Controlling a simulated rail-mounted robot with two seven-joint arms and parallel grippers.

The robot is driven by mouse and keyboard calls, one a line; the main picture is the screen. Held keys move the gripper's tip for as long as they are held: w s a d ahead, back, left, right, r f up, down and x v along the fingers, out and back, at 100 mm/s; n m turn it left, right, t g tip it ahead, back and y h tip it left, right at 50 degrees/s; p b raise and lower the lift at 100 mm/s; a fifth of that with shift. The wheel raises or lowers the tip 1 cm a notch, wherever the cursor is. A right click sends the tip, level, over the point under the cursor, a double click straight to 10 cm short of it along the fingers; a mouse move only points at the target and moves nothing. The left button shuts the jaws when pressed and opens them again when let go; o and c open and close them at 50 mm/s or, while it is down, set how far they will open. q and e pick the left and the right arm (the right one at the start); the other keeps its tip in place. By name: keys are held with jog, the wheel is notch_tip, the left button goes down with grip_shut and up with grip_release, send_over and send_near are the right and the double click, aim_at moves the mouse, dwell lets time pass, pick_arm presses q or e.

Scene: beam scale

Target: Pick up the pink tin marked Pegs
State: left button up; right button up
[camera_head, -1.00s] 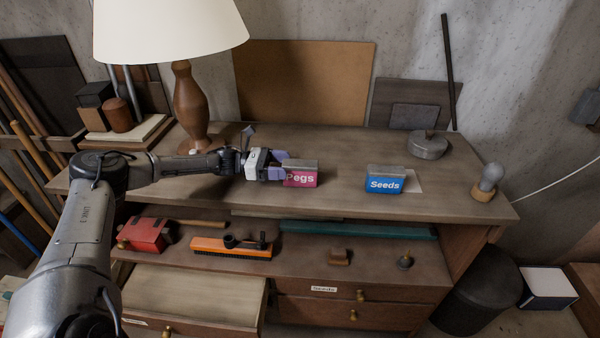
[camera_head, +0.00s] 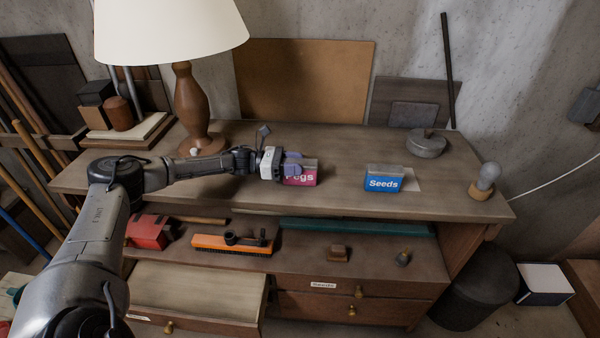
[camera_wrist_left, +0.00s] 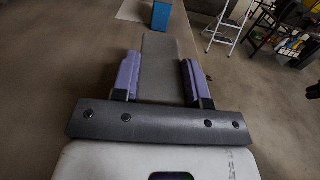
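The pink tin marked Pegs (camera_head: 301,180) stands upright on the bench top. My left gripper (camera_head: 293,163) reaches in from the left, and its purple fingers cover the tin's left part and first letter. In the left wrist view, the tin's grey lid (camera_wrist_left: 160,68) lies between the two fingers (camera_wrist_left: 160,78), one along each long side. The fingers look open, with very little gap to the tin; contact is hard to judge. My right gripper is in neither view.
A blue tin marked Seeds (camera_head: 383,179) stands to the right of the pink tin, with clear bench between; it also shows in the wrist view (camera_wrist_left: 161,16). A lamp (camera_head: 190,105) stands behind my left arm.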

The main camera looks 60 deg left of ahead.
pick_arm(q)
jog(key=c, duration=0.5)
jog(key=shift+r, duration=0.15)
